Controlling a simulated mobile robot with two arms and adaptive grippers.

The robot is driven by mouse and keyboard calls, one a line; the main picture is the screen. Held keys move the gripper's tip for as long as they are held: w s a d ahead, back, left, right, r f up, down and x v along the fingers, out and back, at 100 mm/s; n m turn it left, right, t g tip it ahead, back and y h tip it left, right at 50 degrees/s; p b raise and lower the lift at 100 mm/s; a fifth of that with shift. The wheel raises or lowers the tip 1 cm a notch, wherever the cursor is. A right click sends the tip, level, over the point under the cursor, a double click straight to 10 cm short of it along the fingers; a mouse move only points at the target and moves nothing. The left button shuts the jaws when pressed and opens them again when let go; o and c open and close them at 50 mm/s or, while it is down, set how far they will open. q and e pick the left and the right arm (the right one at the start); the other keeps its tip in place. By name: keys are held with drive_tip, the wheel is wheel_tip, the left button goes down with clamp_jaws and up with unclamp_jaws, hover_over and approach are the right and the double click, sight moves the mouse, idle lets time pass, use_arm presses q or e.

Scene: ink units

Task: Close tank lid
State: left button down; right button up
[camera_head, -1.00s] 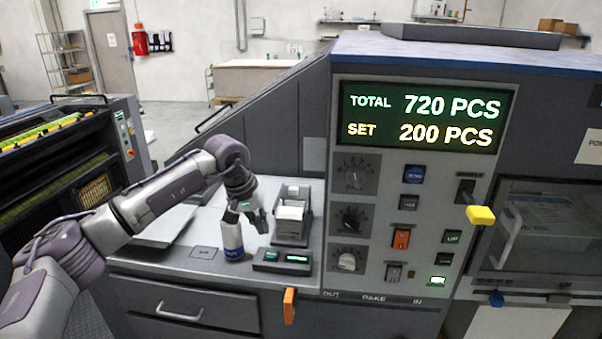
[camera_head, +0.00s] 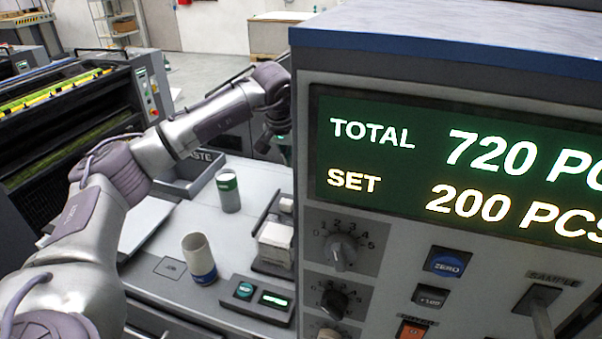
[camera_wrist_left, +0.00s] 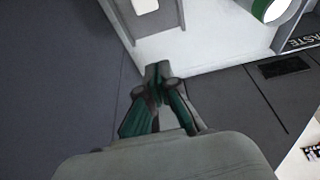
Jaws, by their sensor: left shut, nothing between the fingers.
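No tank lid can be made out for certain in either view. My left gripper (camera_head: 283,150) is at the back of the counter, partly hidden by the edge of the display cabinet. In the left wrist view my left gripper (camera_wrist_left: 158,72) is shut and empty, over the edge of a pale surface. A white cylinder with a blue base (camera_head: 199,260) stands closer to me. My right gripper is out of view.
The cabinet (camera_head: 400,85) with its display and knobs fills the right side. A tray with a white stack (camera_head: 276,240) and a small device with a green display (camera_head: 258,296) sit beside it. A grey waste bin (camera_head: 208,172) stands behind the cylinders.

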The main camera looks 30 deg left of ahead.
sight(289, 201)
use_arm(q)
drive_tip(key=f+p, duration=0.2)
drive_tip(key=f, duration=0.1)
drive_tip(key=f+p, duration=0.2)
drive_tip(key=f, duration=0.1)
drive_tip(key=f+p, duration=0.1)
drive_tip(key=f, duration=0.1)
drive_tip(key=shift+s+f+p, duration=0.3)
drive_tip(key=shift+f+p, duration=0.1)
drive_tip(key=shift+s, duration=0.3)
drive_tip(key=shift+s+d, duration=0.1)
drive_tip(key=shift+s, duration=0.05)
drive_tip(key=shift+f, duration=0.2)
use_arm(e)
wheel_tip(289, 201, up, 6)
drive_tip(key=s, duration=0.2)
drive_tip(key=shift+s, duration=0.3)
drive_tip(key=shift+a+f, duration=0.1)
